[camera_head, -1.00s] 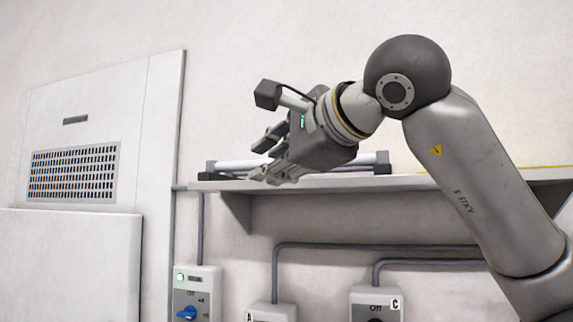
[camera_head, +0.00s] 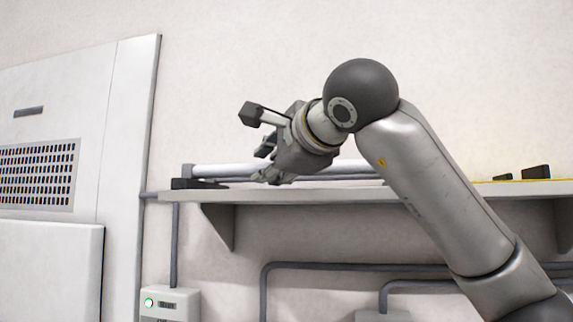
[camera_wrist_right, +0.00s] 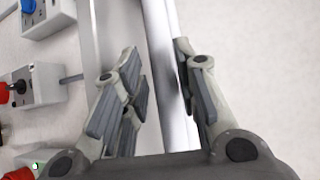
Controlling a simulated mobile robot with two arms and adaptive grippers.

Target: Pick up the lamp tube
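The lamp tube (camera_head: 225,170) is a long white tube lying level along the wall shelf (camera_head: 330,193) in the head view. My right gripper (camera_head: 266,163) is at the tube, over the shelf, and hides its middle. In the right wrist view the lamp tube (camera_wrist_right: 163,45) runs between the spread fingers of my right gripper (camera_wrist_right: 168,95). The fingers are open, with a clear gap on the left side; the tube lies closer to the right finger. Whether that finger touches it I cannot tell. My left gripper is not in view.
A dark holder (camera_head: 198,183) stands at the shelf's left end. Small dark blocks (camera_head: 535,172) stand farther right on it. Switch boxes (camera_head: 170,302) and grey conduits (camera_head: 360,266) are below. A vented panel (camera_head: 38,175) is at left. The wall above is clear.

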